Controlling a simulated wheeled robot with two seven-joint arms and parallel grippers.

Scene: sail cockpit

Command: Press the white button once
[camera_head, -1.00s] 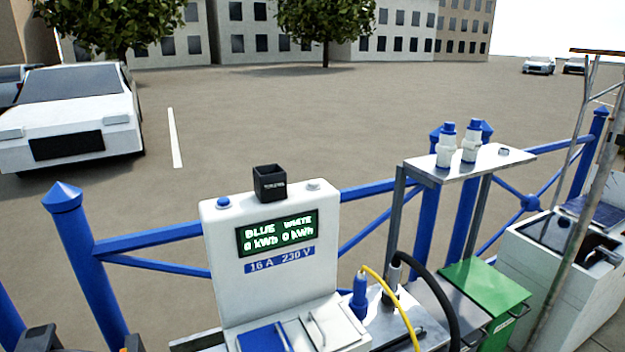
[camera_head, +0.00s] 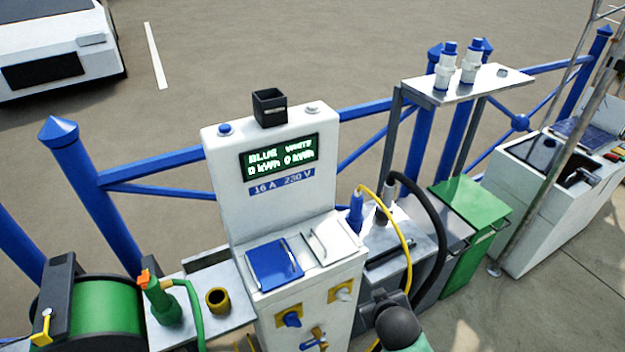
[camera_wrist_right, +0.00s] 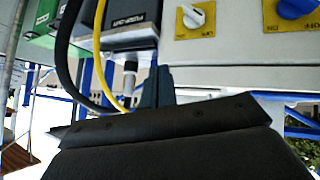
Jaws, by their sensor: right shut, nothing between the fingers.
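The white button (camera_head: 312,107) is a small round pale cap on the top right of the white power pedestal (camera_head: 222,170). The blue button (camera_head: 225,129) is on its top left. Nothing touches the white button. My right gripper (camera_wrist_right: 158,88) is shut and empty in the right wrist view, partly hidden behind its dark body. Its dark wrist part shows low in the head view, in front of the pedestal's lower right side, well below the button. My left gripper is not in view.
A black open box (camera_head: 270,110) stands between the buttons. The display (camera_head: 278,157) reads 0 kWh for blue and white. Blue and white lids, a yellow cable (camera_head: 400,228) and a black cable (camera_head: 437,215) lie lower. A metal shelf (camera_head: 465,88) stands right.

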